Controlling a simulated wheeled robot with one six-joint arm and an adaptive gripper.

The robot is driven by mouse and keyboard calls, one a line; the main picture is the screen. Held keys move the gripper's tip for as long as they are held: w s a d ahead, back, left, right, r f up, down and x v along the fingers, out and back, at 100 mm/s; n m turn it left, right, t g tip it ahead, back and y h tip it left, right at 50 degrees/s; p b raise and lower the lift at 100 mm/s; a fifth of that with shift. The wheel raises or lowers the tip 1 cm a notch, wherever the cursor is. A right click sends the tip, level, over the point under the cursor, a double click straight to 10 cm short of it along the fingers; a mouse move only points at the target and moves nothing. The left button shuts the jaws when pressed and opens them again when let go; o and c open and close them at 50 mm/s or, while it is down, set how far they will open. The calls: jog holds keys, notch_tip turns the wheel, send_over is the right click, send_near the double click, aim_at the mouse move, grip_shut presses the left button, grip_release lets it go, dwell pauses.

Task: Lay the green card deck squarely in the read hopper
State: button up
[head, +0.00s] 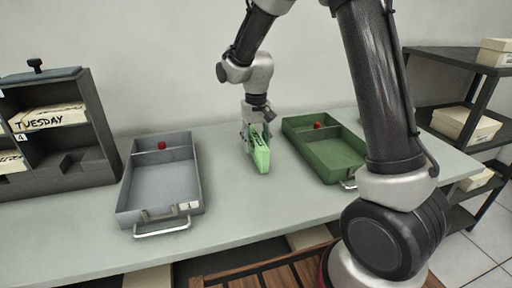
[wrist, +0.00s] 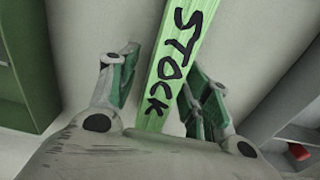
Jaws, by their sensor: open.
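The green card deck (head: 261,157) stands on edge on the grey table between two trays. In the wrist view its green edge (wrist: 178,60) reads STOCK. My gripper (head: 254,133) is at the deck from above, open, with one finger on each side of it. In the wrist view the gripper (wrist: 162,70) shows a gap on the left of the deck, and the right finger is nearer to it. A grey tray (head: 126,195) labelled 1 lies left of the deck and a green tray (head: 331,168) lies right. I cannot tell which is the read hopper.
Each tray has a divider, a small red object at the back and a front handle. A dark pigeonhole rack (head: 98,130) with a TUESDAY box (head: 47,118) stands at the left. A dark shelf (head: 440,52) with boxes is at the right. The table's front middle is clear.

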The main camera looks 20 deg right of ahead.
grip_shut()
